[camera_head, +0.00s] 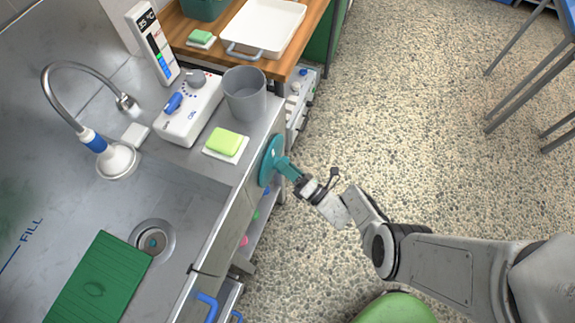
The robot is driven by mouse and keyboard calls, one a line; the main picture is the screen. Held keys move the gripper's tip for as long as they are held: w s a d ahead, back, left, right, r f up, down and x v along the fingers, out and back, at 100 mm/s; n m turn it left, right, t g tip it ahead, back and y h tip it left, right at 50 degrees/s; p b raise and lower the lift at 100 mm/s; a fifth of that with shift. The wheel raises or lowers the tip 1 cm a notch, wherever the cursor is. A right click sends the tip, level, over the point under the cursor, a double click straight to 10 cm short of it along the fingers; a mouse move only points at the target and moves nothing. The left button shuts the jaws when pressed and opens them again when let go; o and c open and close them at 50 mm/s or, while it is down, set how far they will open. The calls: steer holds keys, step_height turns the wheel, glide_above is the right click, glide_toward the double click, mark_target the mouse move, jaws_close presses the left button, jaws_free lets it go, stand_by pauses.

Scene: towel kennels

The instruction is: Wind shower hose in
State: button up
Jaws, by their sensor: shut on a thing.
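A teal round reel or crank wheel (268,160) sits on the front side of the steel sink unit, with a teal handle (287,168) sticking out from it. My gripper (303,184) is at the outer end of this handle and is shut on it. The fingertips are small and partly hidden by the handle. A shower hose (65,75) with a grey curved neck stands at the left of the sink.
The counter holds a control box (188,108), a grey cup (245,93), a green sponge (224,143) and a thermometer display (152,43). A green board (98,283) lies in the sink near the drain. A white tray (263,28) is on the wooden table. Open speckled floor (410,110) lies at right.

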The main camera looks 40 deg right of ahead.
stand_by(0.3)
steer(key=o, duration=1.5)
steer(key=v, duration=1)
steer(key=shift+s, duration=0.4)
steer(key=shift+f, duration=0.15)
